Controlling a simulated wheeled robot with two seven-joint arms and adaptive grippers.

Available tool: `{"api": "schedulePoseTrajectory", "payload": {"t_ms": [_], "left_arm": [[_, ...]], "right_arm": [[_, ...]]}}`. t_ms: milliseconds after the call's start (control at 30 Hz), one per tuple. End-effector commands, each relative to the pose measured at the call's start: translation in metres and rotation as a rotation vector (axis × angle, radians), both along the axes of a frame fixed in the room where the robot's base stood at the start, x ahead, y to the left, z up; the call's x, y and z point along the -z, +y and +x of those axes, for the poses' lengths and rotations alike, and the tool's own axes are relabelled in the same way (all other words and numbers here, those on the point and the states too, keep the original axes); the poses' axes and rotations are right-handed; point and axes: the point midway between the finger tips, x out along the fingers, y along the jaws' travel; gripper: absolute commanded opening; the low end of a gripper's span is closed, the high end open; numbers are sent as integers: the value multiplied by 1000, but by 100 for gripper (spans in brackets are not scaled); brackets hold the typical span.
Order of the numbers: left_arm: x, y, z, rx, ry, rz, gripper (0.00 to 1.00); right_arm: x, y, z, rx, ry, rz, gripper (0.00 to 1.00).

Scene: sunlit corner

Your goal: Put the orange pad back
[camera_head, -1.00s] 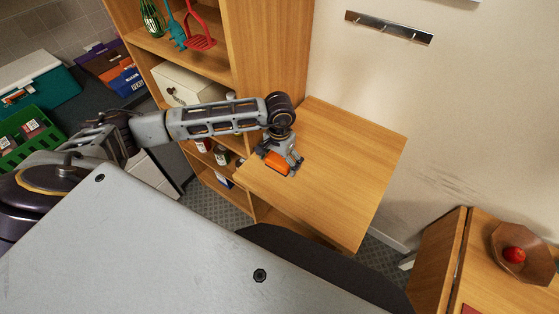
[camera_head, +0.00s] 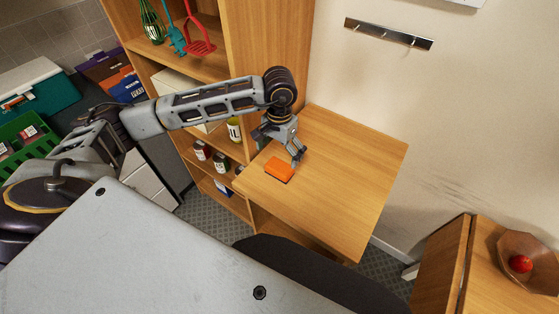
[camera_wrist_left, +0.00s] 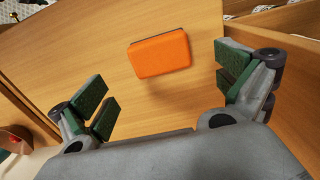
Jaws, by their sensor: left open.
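The orange pad (camera_head: 279,170) lies flat on the bare wooden table (camera_head: 345,180), near the table's left edge. In the left wrist view the pad (camera_wrist_left: 160,54) shows between and beyond the two fingers, touching neither. My left gripper (camera_head: 281,150) is above the table, over the far side of the pad. In the left wrist view my left gripper (camera_wrist_left: 166,95) is wide open with nothing between its green finger pads. My right gripper is not in view.
A wooden shelf unit (camera_head: 268,45) stands to the left of the table, with hanging utensils and several jars on its shelves. A hook rail (camera_head: 389,34) is on the wall. A wooden bowl (camera_head: 510,283) with a red fruit (camera_head: 520,263) stands at the lower right. The rest of the table top is clear.

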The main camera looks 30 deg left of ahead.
Motion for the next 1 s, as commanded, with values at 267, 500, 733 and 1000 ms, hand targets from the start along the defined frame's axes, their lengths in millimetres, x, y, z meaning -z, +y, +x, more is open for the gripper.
{"api": "schedulePoseTrajectory", "payload": {"t_ms": [267,500,733,1000], "left_arm": [[-29,0,0,1,-2,0,100],[-39,0,0,1,-1,0,100],[-39,0,0,1,0,0,100],[-39,0,0,1,0,0,100]], "right_arm": [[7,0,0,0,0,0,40],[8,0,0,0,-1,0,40],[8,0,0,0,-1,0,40],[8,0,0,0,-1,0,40]]}}
